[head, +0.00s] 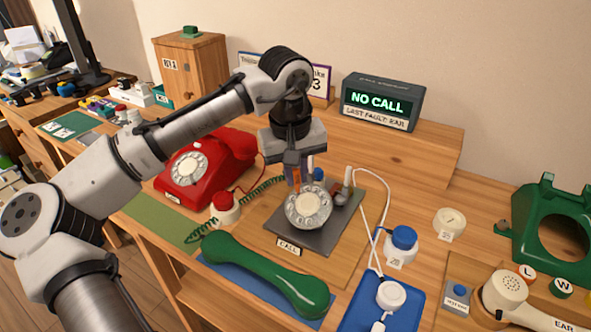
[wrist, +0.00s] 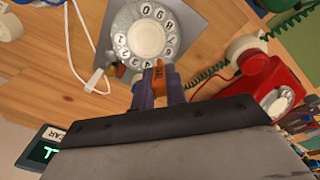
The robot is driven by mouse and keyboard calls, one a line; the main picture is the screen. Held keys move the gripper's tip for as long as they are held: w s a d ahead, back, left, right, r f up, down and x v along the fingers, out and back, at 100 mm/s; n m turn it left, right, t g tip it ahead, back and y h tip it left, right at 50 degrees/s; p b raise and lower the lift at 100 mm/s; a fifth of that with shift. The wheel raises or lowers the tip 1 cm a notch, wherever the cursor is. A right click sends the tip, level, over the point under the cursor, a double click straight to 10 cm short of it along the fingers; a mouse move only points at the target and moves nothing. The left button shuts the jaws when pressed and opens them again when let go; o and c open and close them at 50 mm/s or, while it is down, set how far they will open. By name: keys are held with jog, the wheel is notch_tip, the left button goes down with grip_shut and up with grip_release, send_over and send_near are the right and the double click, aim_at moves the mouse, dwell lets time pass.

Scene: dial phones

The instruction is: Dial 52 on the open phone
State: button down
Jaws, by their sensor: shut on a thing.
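The open phone's rotary dial (head: 308,206) sits on a grey plate (head: 333,238) with a "CALL" label at its front edge. In the wrist view the dial (wrist: 146,38) fills the top middle, its ring of characters showing. My gripper (head: 295,180) is over the dial's far edge, pointing down. In the wrist view my gripper (wrist: 159,82) is shut on a small orange piece (wrist: 159,72) beside the dial's rim. Whether the orange piece touches the dial I cannot tell. A display (head: 381,102) reads "NO CALL" and "LAST FAULT: EAR".
A red dial phone (head: 207,168) stands left of the plate. A green handset (head: 265,274) lies in front on a blue mat. A blue-capped jar (head: 402,245), a blue tray (head: 361,313) and a green phone shell (head: 554,225) are to the right. White cable runs beside the plate.

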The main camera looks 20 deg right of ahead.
jog(key=shift+d+f, duration=0.1)
jog(key=shift+f, duration=0.1)
dwell(0.4)
jog(key=shift+d+r+p, duration=0.3)
jog(key=shift+d+p, duration=0.25)
jog(key=shift+p, duration=0.05)
jog(key=shift+f, duration=0.1)
jog(key=shift+d, duration=0.1)
jog(key=shift+s+d+r+p, duration=0.25)
jog(key=shift+d+p, duration=0.15)
jog(key=shift+d, duration=0.1)
jog(key=shift+f, duration=0.1)
jog(key=shift+s+d, duration=0.1)
